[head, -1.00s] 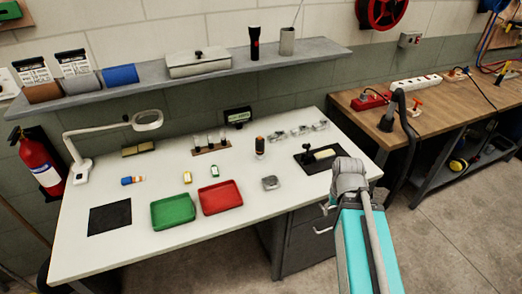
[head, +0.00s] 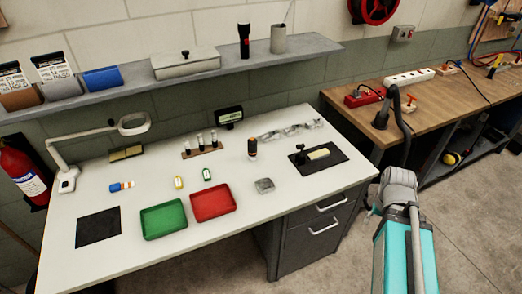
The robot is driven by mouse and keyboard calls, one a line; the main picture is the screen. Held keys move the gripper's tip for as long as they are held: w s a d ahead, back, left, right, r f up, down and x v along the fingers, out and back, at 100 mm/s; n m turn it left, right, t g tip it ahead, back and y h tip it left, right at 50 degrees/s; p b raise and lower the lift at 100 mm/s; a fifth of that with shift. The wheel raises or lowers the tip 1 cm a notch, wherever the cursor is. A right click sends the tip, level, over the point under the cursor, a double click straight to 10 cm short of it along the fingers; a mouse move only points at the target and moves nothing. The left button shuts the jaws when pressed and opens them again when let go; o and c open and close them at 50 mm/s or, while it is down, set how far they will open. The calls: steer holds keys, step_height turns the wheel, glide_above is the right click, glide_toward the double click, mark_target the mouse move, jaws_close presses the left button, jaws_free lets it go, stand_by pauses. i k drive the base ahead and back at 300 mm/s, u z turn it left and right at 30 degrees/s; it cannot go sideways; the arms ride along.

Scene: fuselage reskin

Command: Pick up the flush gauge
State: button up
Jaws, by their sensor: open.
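No object here can be told for sure as the flush gauge. One candidate is the small black upright piece (head: 301,153) beside a cream block (head: 318,154) on the black mat (head: 334,166) at the table's right. Another is the upright dark tool with an orange top (head: 252,149), left of that mat. A small grey metallic block (head: 264,186) lies in front of it. My gripper (head: 373,209) shows only as a small part beside my arm, right of the table's edge. It is apart from all these things, and its jaws are mostly hidden.
The white table (head: 225,168) also bears a green tray (head: 163,220), a red tray (head: 213,203), a magnifier lamp (head: 134,123), a vial rack (head: 202,149) and clear glasses (head: 290,130). A shelf (head: 215,78) hangs above. A wooden bench (head: 360,117) stands right.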

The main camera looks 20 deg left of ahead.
mark_target(252, 150)
steer(key=z, duration=0.1)
steer(key=k, duration=0.8)
steer(key=u, duration=0.95)
steer(key=i, duration=1)
